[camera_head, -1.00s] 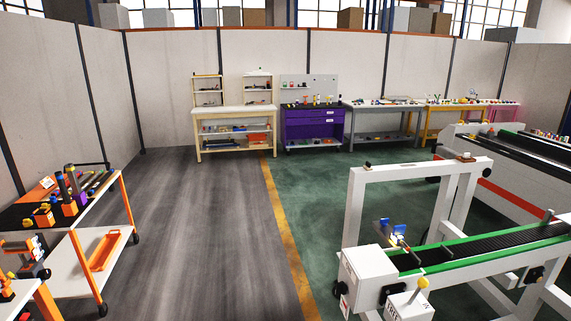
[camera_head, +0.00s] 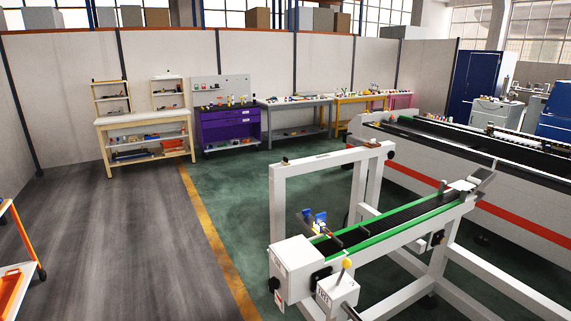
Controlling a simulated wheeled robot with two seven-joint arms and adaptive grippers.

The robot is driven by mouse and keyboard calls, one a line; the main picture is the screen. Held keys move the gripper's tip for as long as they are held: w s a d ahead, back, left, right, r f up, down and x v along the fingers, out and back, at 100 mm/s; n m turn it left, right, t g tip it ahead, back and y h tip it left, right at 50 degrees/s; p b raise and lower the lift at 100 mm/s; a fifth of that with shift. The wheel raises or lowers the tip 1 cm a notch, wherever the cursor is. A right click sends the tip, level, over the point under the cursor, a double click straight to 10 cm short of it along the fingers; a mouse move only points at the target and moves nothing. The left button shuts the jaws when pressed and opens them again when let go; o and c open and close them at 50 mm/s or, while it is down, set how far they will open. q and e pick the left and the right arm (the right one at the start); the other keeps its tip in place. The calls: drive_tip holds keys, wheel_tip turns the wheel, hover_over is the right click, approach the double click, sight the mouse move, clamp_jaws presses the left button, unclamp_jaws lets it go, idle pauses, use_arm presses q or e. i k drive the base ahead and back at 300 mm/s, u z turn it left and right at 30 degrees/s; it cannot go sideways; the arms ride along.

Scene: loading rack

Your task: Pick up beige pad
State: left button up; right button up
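I cannot make out a beige pad for certain in the head view. A small brownish item (camera_head: 371,144) sits on top of the white frame (camera_head: 318,161) over the near conveyor, but it is too small to identify. Several small items lie on the far workbenches, also too small to tell apart. Neither of my grippers is in view.
The near conveyor (camera_head: 385,228) with green edges stands at right, a longer white machine (camera_head: 440,160) behind it. A beige workbench (camera_head: 140,120), purple cabinet (camera_head: 230,125) and grey bench (camera_head: 295,101) line the back wall. Grey floor (camera_head: 120,240) at left is clear.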

sight(286, 162)
drive_tip(key=z, duration=0.05)
drive_tip(key=k, duration=0.5)
drive_tip(key=u, duration=0.55)
drive_tip(key=i, duration=0.95)
drive_tip(key=u, duration=0.5)
drive_tip(key=i, duration=3.45)
drive_tip(key=z, duration=1.35)
drive_tip(key=i, duration=0.85)
drive_tip(key=z, duration=1.1)
